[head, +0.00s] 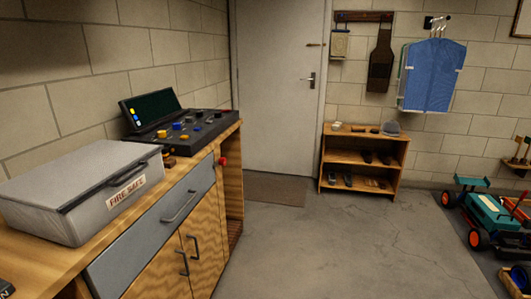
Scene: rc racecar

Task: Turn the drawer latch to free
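The wooden workbench at the left has a grey drawer front (134,236) with a metal bar handle (180,207). The drawer looks shut. A small red knob (222,161) sits at the drawer's far upper end, just below the benchtop edge; it may be the latch. It is too small to tell which way it is turned. My gripper is not in view.
A grey case marked FIRE SAFE (85,190) and a control console (185,129) stand on the benchtop. Cupboard doors (206,248) are below the drawer. A low shelf (362,162) and toy cars (490,215) stand farther right. The concrete floor (330,245) between is clear.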

